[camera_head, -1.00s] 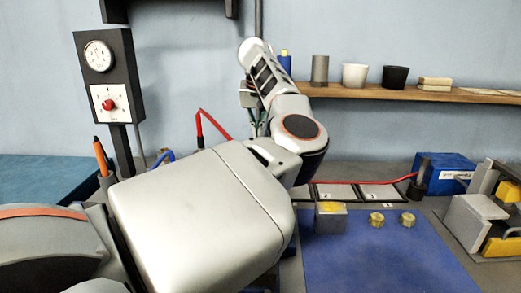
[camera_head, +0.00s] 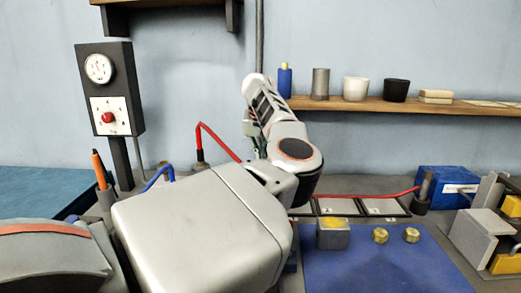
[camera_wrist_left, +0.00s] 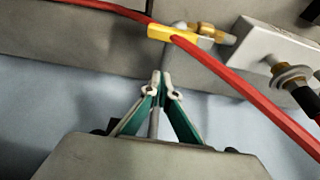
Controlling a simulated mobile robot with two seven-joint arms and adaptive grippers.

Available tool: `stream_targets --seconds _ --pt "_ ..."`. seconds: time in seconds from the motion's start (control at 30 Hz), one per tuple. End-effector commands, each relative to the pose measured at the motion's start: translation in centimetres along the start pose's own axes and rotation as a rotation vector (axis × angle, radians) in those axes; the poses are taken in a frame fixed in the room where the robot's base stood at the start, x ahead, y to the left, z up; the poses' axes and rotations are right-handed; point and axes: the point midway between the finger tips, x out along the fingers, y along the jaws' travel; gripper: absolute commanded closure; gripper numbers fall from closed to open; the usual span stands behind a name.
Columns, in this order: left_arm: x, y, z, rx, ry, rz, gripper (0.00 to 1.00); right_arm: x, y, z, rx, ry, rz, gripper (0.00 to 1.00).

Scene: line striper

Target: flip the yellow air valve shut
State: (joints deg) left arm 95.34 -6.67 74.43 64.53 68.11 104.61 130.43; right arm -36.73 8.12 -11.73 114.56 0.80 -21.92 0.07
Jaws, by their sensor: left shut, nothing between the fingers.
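The yellow valve lever (camera_wrist_left: 172,33) shows in the left wrist view, at the top centre, beside a brass fitting (camera_wrist_left: 207,30) and a pale metal block. A red hose passes right by the lever and hides part of it. My left gripper (camera_wrist_left: 162,77) is shut and empty, its fingertips below the lever in the picture and apart from it. In the head view my left arm reaches toward the back wall; its fingers and the valve are hidden there. My right gripper is not in view.
The red hose (camera_wrist_left: 245,97) crosses the wrist view diagonally near the fingertips. In the head view, a shelf (camera_head: 440,104) with cups runs along the wall. A gauge box (camera_head: 110,87) stands left; a blue mat (camera_head: 360,265) with small brass pieces lies right.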

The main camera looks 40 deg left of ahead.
Motion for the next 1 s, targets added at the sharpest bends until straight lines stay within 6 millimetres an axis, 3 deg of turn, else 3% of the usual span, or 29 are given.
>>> stream_targets --seconds 0.17,0.4,0.6,1.0 --pt "3.7 -0.1 0.1 0.002 -0.002 -0.002 1.00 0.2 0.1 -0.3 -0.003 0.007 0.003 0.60" --pt "2.5 0.1 2.3 0.000 0.002 0.002 1.00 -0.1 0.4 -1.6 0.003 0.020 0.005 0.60" --pt "2.3 0.0 3.5 0.000 0.001 0.000 1.00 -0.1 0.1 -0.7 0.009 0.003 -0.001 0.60" --pt "2.3 0.0 3.8 0.001 0.000 -0.001 1.00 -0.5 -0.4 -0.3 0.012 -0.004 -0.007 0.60"
